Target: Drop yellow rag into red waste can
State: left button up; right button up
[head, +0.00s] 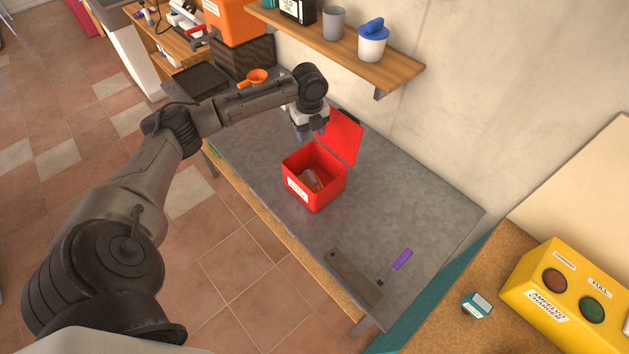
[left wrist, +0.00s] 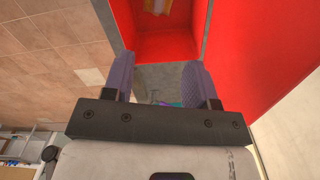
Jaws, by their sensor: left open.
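The red waste can (head: 303,194) stands on the grey bench with its red lid (head: 342,136) swung open at the back. A yellowish-tan cloth-like thing (head: 312,180) lies inside the can; it also shows in the left wrist view (left wrist: 157,5) at the top edge. I cannot tell for sure that it is the yellow rag, and no other yellow rag shows. My left gripper (head: 299,134) is just behind the can's rim, beside the lid. Its two purple-grey fingers are apart in the left wrist view (left wrist: 160,82), with nothing held between them. My right gripper is not in view.
A scraper-like tool with a purple handle (head: 402,260) and a flat brown plate (head: 354,275) lie at the front right of the bench (head: 410,215). A wooden shelf (head: 393,68) overhangs behind.

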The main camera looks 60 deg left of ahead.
pick_arm(q)
jog(key=shift+r, duration=1.75)
